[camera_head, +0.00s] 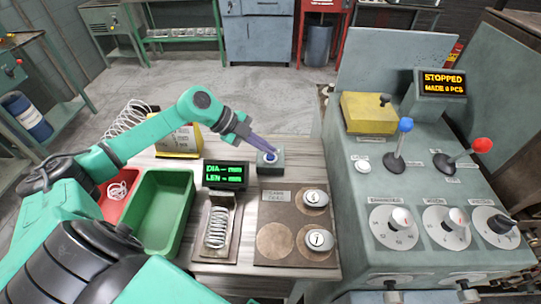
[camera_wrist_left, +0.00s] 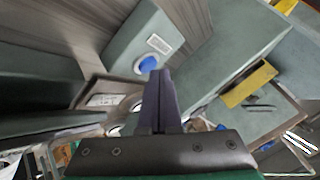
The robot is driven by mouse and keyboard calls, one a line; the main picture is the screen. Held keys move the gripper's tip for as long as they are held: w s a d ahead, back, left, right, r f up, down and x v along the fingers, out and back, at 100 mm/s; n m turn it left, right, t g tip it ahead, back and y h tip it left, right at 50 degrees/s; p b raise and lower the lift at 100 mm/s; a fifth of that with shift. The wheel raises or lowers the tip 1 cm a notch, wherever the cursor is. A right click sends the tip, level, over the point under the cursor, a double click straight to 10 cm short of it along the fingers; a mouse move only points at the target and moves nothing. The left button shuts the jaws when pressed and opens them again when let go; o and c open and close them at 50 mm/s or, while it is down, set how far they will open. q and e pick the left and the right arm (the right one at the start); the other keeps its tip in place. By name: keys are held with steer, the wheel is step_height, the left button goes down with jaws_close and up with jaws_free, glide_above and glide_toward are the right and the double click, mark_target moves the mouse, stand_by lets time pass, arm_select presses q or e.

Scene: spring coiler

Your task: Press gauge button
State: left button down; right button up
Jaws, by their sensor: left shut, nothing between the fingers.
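The gauge button is a blue cap (camera_head: 270,156) on a small grey-green box (camera_head: 271,168) on the wooden table; the cap (camera_wrist_left: 149,65) also shows in the left wrist view. My left gripper (camera_head: 268,151) is shut and empty, its tips right by the button. In the wrist view the fingers (camera_wrist_left: 160,76) overlap the lower edge of the cap; I cannot tell if they touch it. The gauge display (camera_head: 225,175) reads "DIA - mm" and "LEN - mm" in green. A coiled spring (camera_head: 217,227) lies in the gauge below it. My right gripper is not in view.
A brown board (camera_head: 272,217) with round pads carries two round weights (camera_head: 315,198). A green bin (camera_head: 163,207) and a red bin (camera_head: 119,192) stand at left. The coiler machine (camera_head: 400,180) with levers and dials fills the right; its screen (camera_head: 442,84) reads "STOPPED".

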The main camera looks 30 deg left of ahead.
mark_target(266, 156)
arm_select(q)
steer(key=shift+f, duration=0.4)
stand_by(0.5)
steer(key=shift+r+p, duration=0.75)
steer(key=shift+r, duration=0.05)
steer(key=shift+r, duration=0.1)
step_height(266, 156, up, 5)
steer(key=p, duration=0.4)
steer(key=shift+p, duration=0.35)
